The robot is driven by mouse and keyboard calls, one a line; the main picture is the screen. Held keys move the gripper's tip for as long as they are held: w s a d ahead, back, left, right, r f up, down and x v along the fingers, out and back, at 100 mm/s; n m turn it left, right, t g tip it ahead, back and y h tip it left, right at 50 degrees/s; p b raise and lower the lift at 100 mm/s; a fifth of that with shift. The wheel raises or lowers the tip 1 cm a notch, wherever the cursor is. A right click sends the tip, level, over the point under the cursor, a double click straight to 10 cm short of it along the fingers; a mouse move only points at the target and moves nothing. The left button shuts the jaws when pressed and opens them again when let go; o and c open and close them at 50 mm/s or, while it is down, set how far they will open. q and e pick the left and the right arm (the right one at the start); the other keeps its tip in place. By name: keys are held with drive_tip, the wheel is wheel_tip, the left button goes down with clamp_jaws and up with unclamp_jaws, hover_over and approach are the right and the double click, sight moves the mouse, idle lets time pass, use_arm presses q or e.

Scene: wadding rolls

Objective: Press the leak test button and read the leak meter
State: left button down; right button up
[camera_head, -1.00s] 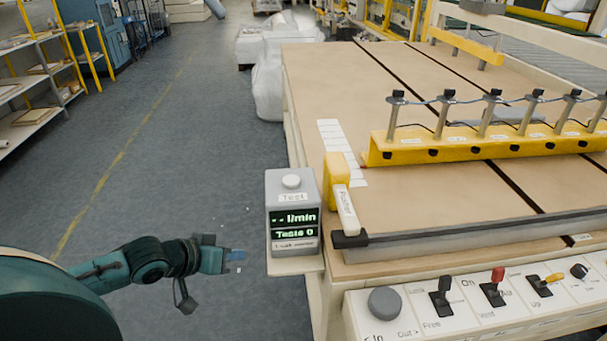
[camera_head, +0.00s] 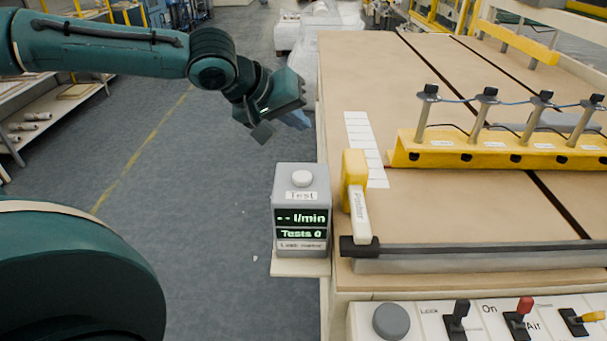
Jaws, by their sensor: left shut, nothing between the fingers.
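The leak meter (camera_head: 301,245) is a grey box on a small shelf (camera_head: 300,268) at the table's left front corner. Its display reads "-- l/min" and "Tests 0". The white round leak test button (camera_head: 303,178) is on its top, above a "Test" label. My left gripper (camera_head: 300,118) is shut and empty. In the picture it is above the button and apart from it, beside the table's left edge; its fingertips are partly hidden behind its body. My right gripper is not in view.
A large brown-topped table (camera_head: 430,215) fills the right side. A yellow and white "Pusher" handle (camera_head: 356,195) stands just right of the meter. A yellow bar with several posts (camera_head: 490,150) lies across the table. A switch panel (camera_head: 480,322) is at the front. Floor left of the meter is clear.

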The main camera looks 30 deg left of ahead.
sight(298, 178)
use_arm(q)
drive_tip(key=shift+f, duration=0.1)
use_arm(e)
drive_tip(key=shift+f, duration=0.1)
